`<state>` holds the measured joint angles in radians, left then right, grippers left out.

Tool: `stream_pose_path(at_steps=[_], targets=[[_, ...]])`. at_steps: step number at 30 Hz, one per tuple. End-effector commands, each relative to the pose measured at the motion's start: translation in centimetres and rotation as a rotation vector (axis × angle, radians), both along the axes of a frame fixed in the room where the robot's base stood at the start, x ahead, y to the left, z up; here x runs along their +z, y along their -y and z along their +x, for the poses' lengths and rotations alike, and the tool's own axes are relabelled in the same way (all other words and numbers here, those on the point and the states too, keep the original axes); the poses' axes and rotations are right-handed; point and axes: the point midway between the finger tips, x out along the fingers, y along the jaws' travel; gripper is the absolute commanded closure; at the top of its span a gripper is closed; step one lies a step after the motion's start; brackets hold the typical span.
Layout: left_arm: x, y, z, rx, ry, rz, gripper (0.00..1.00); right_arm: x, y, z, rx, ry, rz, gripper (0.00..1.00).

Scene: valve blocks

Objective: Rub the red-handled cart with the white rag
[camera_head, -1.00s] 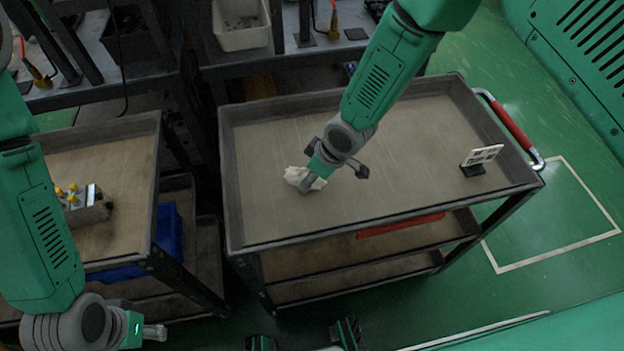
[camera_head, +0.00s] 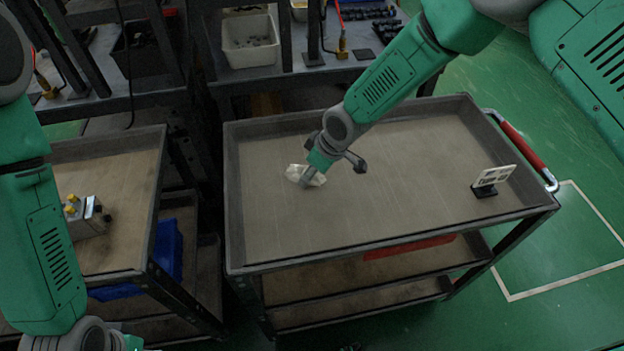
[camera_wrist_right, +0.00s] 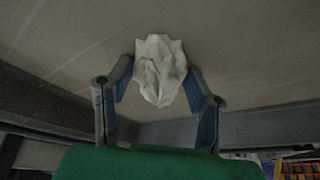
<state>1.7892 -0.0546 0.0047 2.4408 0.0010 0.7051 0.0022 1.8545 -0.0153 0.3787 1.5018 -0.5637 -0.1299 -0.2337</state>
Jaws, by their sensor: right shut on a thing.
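The red-handled cart (camera_head: 420,205) stands in the middle of the head view, its red handle (camera_head: 522,148) at the right end. The crumpled white rag (camera_head: 297,174) is on the left part of its top tray. My right gripper (camera_head: 309,180) is shut on the rag, low over the tray. The right wrist view shows the rag (camera_wrist_right: 158,72) between the two fingers, against the tray surface. Whether the rag presses on the tray is hard to tell. My left arm hangs at the lower left, its gripper fingers outside the frame.
A small black stand with a white marked card (camera_head: 492,180) is on the cart's right part. Another cart (camera_head: 130,185) at left holds a metal valve block (camera_head: 88,217). A workbench with a white bin (camera_head: 249,42) is behind. Most of the tray is bare.

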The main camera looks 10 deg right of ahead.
Motion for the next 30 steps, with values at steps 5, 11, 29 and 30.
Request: stream_pose_path(at_steps=[5,11,29,30], targets=[[-0.1,0.0,0.0,0.0,0.0,0.0,0.6,0.0,-0.5,0.0,0.001,0.0,0.0,1.0],[-0.3,0.0,0.0,0.0,0.0,0.0,0.6,0.1,-2.0,0.0,0.001,0.002,0.0,1.0],[1.5,0.0,0.0,0.0,0.0,0.0,0.6,-0.2,-2.2,-3.5,0.0,-0.002,-0.001,1.0],[1.5,0.0,0.0,0.0,0.0,0.0,0.6,-0.2,-2.2,-3.6,0.0,-0.002,-0.001,1.0]])
